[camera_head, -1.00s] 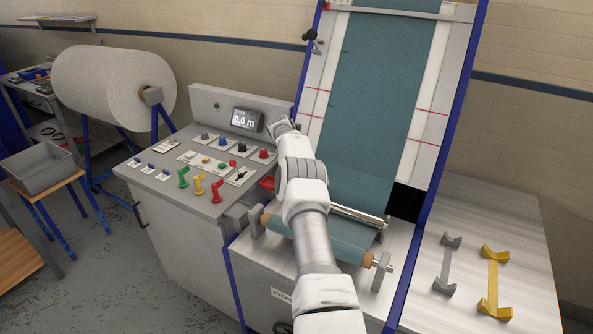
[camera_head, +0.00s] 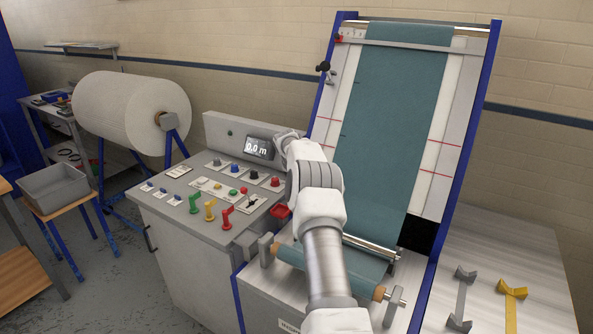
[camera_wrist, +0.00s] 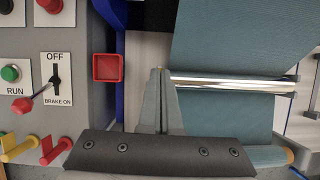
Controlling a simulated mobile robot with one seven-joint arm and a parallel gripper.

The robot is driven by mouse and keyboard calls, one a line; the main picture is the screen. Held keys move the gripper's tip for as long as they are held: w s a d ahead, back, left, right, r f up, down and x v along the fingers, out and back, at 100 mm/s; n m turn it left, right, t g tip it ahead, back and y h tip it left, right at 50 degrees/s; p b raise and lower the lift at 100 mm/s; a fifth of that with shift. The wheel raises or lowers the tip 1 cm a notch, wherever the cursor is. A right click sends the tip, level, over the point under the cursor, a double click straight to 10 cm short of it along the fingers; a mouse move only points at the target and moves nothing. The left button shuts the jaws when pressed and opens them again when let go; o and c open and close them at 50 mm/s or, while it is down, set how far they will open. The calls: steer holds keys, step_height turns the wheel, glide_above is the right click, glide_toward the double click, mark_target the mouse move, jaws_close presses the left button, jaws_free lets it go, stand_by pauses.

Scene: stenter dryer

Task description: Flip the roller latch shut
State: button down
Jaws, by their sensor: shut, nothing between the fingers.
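The chrome roller (camera_head: 372,247) lies across the foot of the teal cloth (camera_head: 390,130); its left end is hidden by my arm. In the wrist view the chrome roller (camera_wrist: 235,85) runs right from beside my fingertips. My gripper (camera_wrist: 158,73) is shut and empty, left of the roller's visible end; I cannot tell whether it touches. In the head view my own arm hides the gripper. A black-knobbed lever (camera_head: 324,68) sits at the frame's upper left. I cannot tell which part is the roller latch.
A red square tray (camera_wrist: 108,67) is left of my fingers. The control panel (camera_head: 180,187) carries coloured knobs and levers, and a brake switch (camera_wrist: 55,80). A lower roller with teal cloth (camera_head: 340,268) is in front. Grey (camera_head: 461,295) and yellow (camera_head: 512,305) brackets lie on the right table.

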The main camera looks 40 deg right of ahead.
steer(key=v, duration=1.1)
steer(key=shift+a+r, duration=0.15)
steer(key=shift+r, duration=0.1)
